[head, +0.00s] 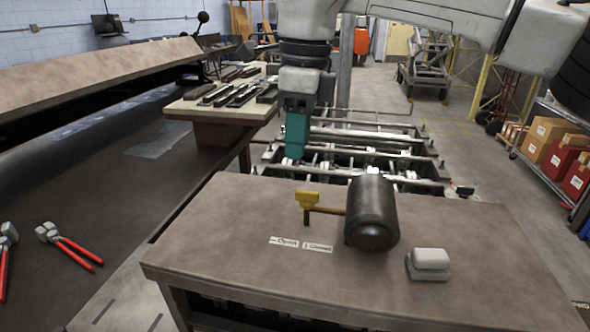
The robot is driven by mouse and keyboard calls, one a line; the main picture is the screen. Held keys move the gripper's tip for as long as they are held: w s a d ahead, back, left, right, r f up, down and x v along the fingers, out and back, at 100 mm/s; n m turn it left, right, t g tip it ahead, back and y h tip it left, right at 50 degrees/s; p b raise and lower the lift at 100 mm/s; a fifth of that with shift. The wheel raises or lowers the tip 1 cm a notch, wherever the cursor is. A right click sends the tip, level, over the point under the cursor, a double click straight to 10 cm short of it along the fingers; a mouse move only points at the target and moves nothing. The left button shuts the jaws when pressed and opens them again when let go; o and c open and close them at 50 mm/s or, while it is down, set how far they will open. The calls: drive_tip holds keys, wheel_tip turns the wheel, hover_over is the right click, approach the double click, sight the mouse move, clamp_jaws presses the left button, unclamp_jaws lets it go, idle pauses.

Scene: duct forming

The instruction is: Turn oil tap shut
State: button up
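The oil tap has a yellow handle (307,199) on top of a short brown spout. A thin pipe joins it to the left side of a dark oil drum (372,212) on the brown table. The handle looks wider from left to right, roughly along the pipe; its exact angle is hard to tell. Two white labels lie in front, "Open" (284,242) with a dash and "Closed" (318,247) with an upright bar. My gripper (294,156), teal, points down above and behind the handle, apart from it. Its finger gap is not visible.
A white-topped block (429,263) sits right of the drum on the table (220,245). Red-handled pliers (75,248) lie on the dark bench at left. A metal roller frame (372,150) stands behind the table. The table's left part is clear.

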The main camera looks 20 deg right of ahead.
sight(308, 191)
drive_tip(key=shift+h, duration=0.4)
drive_tip(key=f, duration=0.3)
drive_tip(key=d+f+p, duration=0.1)
drive_tip(key=f, duration=0.2)
drive_tip(key=d+f+p, duration=0.1)
drive_tip(key=f, duration=0.3)
drive_tip(key=shift+w, duration=0.2)
drive_tip(key=shift+c, duration=0.3)
clamp_jaws()
